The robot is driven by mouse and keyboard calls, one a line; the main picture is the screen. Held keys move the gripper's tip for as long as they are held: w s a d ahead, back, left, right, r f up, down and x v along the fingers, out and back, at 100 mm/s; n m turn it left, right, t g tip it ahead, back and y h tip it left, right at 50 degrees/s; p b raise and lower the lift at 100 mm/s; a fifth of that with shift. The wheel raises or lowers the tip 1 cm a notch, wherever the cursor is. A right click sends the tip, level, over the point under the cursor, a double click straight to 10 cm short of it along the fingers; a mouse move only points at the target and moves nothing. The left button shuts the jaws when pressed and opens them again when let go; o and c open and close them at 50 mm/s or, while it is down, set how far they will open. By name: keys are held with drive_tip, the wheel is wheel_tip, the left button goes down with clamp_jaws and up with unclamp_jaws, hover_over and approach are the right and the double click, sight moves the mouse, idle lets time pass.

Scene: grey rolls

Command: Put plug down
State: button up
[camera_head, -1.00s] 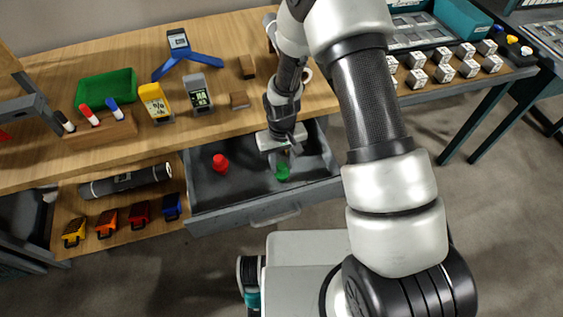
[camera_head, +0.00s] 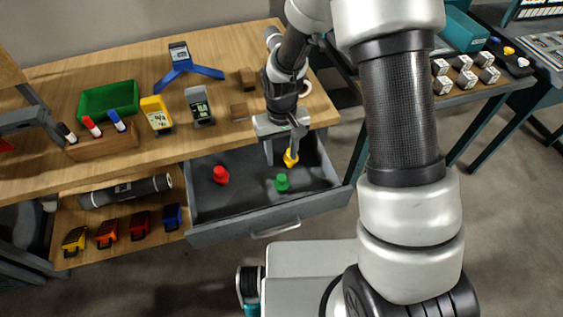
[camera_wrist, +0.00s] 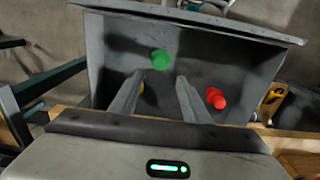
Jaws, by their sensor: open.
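The grey drawer (camera_head: 235,231) is pulled out below the workbench. Inside it are a red plug (camera_head: 220,174), a green plug (camera_head: 282,182) and a yellow plug (camera_head: 291,158). My gripper (camera_head: 281,152) is over the back right of the drawer, its fingers apart, with the yellow plug by the right finger. In the wrist view, my gripper (camera_wrist: 156,88) is open, with nothing held between the fingers. The green plug (camera_wrist: 160,60) shows beyond the fingertips, and the red plug (camera_wrist: 215,98) to the right. The yellow plug (camera_wrist: 141,87) is mostly hidden behind the left finger.
The wooden bench top (camera_head: 130,65) above holds a green bin (camera_head: 108,99), a yellow meter (camera_head: 156,113), a grey meter (camera_head: 198,105), a marker rack (camera_head: 102,139) and small wooden blocks. The bench edge is close to my gripper. The drawer's front left floor is clear.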

drive_tip(key=s+d+r+m+t, duration=0.1)
drive_tip(key=d+r, duration=0.2)
drive_tip(key=r, duration=0.6)
drive_tip(key=s+d+r+t, duration=0.1)
drive_tip(key=d+r, duration=0.2)
drive_tip(key=r, duration=0.6)
drive_tip(key=s+d+r+m+t, duration=0.2)
drive_tip(key=s+d+r, duration=0.4)
drive_tip(key=s+r, duration=0.7)
drive_tip(key=shift+s+d+r+t, duration=0.2)
drive_tip(key=shift+s+d+t, duration=0.15)
drive_tip(key=shift+s+t, duration=0.5)
